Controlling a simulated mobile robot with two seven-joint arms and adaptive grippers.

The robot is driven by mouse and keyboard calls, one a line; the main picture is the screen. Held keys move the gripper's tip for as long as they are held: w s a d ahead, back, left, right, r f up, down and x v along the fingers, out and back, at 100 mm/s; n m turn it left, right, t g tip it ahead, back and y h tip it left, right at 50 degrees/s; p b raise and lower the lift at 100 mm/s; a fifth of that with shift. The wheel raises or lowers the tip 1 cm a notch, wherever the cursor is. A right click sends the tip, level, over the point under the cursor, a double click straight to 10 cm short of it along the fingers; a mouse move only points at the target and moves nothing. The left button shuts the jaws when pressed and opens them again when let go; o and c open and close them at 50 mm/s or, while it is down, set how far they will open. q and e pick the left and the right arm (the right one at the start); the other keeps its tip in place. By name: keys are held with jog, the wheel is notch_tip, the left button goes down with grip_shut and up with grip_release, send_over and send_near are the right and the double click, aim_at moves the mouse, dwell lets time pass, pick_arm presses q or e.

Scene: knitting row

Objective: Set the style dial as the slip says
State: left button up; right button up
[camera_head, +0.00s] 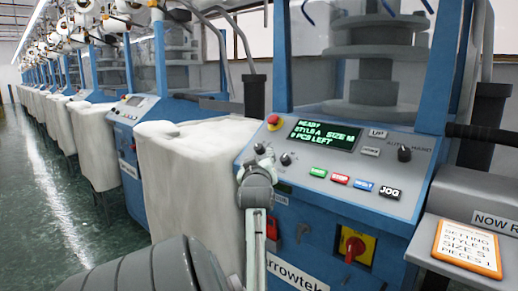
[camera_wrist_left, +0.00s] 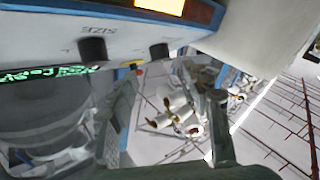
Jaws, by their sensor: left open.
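The control panel (camera_head: 335,165) has a small dark dial (camera_head: 286,159) right of my left gripper (camera_head: 258,158), which is open and partly covers the dial area at the panel's left. In the left wrist view, upside down, the dial marked SIZE (camera_wrist_left: 92,49) is at left and a second dark dial, the style dial (camera_wrist_left: 159,50), is right of it. My fingers (camera_wrist_left: 165,95) are spread with nothing between them; the style dial is above the gap, apart from them. The display (camera_head: 323,135) reads STYLE A, SIZE M. The orange-edged slip (camera_head: 468,248) reads STYLE B, SIZE S. My right gripper is out of view.
A red stop button (camera_head: 273,120) sits above the dials. Coloured buttons (camera_head: 340,179) line the panel's front, with an AUTO/HAND knob (camera_head: 404,153) at right. A red switch (camera_head: 354,247) is below. A white fabric-like bin (camera_head: 185,190) stands left of the panel.

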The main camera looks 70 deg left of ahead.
aim_at(259, 150)
pick_arm(q)
jog(key=x, duration=0.7)
jog(key=shift+r+p, duration=0.1)
jog(key=shift+p, duration=0.3)
jog(key=shift+a, duration=0.25)
jog(key=shift+w+a, duration=0.1)
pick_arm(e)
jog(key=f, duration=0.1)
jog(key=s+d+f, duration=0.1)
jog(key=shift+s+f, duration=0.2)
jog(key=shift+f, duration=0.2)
